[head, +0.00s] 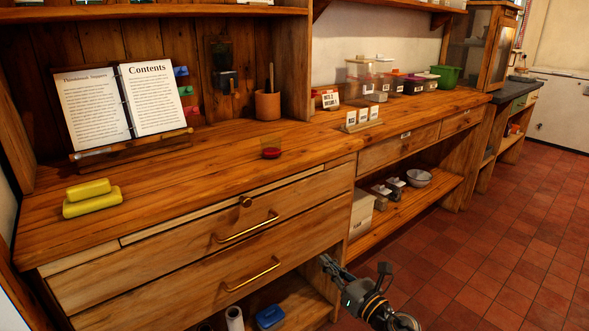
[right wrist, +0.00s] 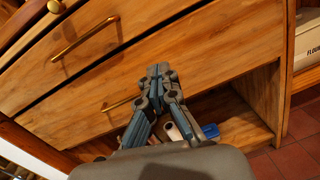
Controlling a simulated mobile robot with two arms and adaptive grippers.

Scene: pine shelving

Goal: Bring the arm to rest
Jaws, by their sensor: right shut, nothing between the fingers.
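My right gripper (head: 328,264) is low in front of the wooden counter, at the right end of its drawers. In the right wrist view my right gripper (right wrist: 158,72) is shut with nothing between its fingers, and it points toward the drawer fronts. The upper drawer (head: 185,250) and lower drawer (head: 160,310) have brass handles. Both look closed. My left gripper is not in view.
A yellow sponge-like block (head: 92,198), a book on a stand (head: 160,146) and a red round object (head: 271,153) are on the counter (head: 215,185). A blue item (head: 270,317) lies on the low shelf. The tiled floor (head: 500,240) at right is clear.

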